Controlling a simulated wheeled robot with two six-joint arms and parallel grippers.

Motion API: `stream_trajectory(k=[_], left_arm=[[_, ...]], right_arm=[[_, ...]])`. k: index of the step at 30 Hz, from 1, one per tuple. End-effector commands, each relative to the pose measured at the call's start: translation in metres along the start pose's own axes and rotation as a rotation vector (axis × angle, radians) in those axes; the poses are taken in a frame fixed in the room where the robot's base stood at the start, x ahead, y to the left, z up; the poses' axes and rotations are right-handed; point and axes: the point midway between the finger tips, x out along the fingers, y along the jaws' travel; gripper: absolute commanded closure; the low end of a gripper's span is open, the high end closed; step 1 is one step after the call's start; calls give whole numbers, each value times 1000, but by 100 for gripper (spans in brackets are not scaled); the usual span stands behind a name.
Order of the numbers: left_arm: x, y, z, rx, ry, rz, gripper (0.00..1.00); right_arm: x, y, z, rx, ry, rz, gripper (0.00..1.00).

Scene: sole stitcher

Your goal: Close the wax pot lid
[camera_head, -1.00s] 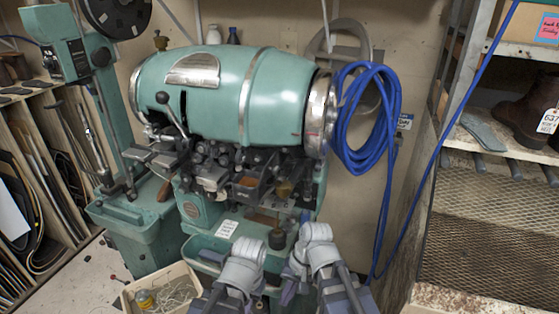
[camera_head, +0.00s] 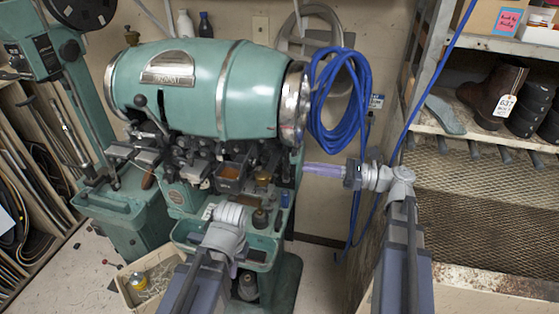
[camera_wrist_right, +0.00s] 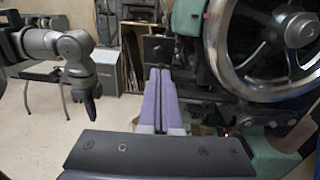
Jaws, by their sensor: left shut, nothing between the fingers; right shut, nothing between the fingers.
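The teal sole stitcher (camera_head: 215,90) stands ahead. On its lower front are a dark open-topped box with brown inside (camera_head: 230,172), a small brass-coloured cup (camera_head: 263,178) and a dark round pot (camera_head: 260,218). I cannot tell for sure which is the wax pot, nor make out its lid. My right gripper (camera_head: 312,170) is shut and empty, pointing left at the machine's right side, below the big wheel. Its purple fingers lie together in the right wrist view (camera_wrist_right: 160,100). My left gripper (camera_wrist_right: 90,106) is shut and points down; in the head view its wrist hides its fingers.
A blue hose coil (camera_head: 338,100) hangs right of the machine, just above my right gripper. A shelf rack (camera_head: 480,205) with boots stands at the right. A bin (camera_head: 150,282) stands on the floor at front left. The big wheel (camera_wrist_right: 275,45) is close in the right wrist view.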

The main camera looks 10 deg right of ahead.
Motion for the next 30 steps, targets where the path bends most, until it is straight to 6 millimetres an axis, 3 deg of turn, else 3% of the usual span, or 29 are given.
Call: stream_trajectory(k=[18, 24, 30], left_arm=[[-3, 0, 0, 0, 0, 0, 100], [-3, 0, 0, 0, 0, 0, 100], [-3, 0, 0, 0, 0, 0, 100]], right_arm=[[112, 1, 0, -3, 2, 4, 100], [130, 1, -1, -3, 3, 3, 100], [136, 1, -1, -3, 3, 2, 100]])
